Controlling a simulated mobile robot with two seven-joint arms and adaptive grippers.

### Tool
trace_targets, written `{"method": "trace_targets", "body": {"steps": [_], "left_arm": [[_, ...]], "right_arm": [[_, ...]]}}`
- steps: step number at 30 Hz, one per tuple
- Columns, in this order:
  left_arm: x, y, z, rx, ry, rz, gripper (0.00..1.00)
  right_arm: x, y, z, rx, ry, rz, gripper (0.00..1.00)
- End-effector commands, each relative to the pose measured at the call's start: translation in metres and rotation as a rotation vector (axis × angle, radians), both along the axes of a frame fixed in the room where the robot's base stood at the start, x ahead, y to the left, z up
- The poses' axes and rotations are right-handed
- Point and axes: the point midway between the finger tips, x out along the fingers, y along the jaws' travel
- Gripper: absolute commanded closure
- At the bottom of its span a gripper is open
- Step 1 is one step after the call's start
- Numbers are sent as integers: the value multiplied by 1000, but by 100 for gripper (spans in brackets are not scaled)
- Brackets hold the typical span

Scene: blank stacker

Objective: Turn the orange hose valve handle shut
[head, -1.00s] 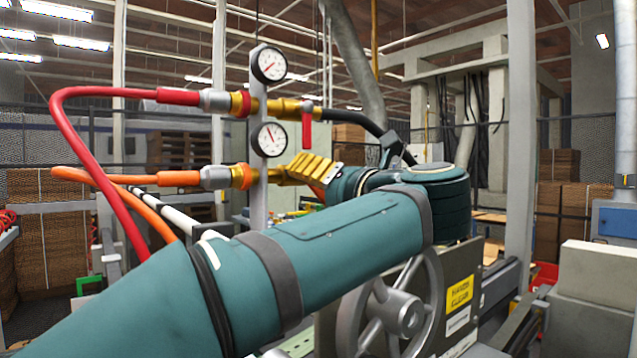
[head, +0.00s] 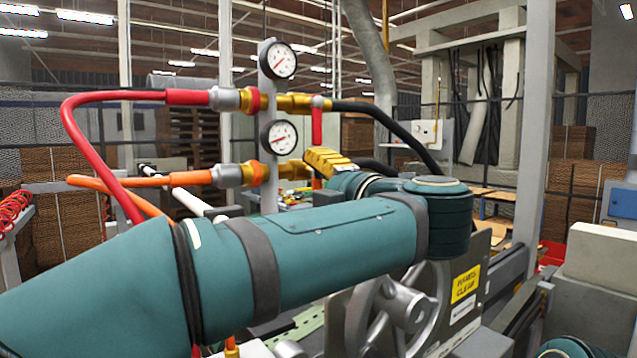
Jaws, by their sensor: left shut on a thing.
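The orange hose (head: 105,182) runs into the lower line, through an orange fitting to a brass valve (head: 293,171). My left gripper (head: 327,162), with yellow ribbed fingers, is at the right end of this valve. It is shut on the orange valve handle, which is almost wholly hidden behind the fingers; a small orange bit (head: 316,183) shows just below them. The handle's exact angle cannot be told. My right gripper is not in view.
Above, the red hose (head: 180,97) feeds another valve whose red handle (head: 317,126) hangs down close above my left gripper. Two gauges (head: 278,60) sit on a grey post. A handwheel (head: 405,305) stands below my left arm. A black hose (head: 400,135) passes behind.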

Motion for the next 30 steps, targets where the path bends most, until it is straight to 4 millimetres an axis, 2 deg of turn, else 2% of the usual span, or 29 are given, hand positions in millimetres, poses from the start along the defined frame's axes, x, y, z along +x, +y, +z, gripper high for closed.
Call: {"method": "trace_targets", "body": {"steps": [17,18,20,30], "left_arm": [[-1,1,0,29,21,1,62],[-1,1,0,28,21,1,20],[-1,1,0,28,21,1,0],[-4,-2,1,27,17,-1,0]], "right_arm": [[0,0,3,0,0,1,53],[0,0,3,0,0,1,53],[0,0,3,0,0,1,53],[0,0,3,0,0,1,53]]}}
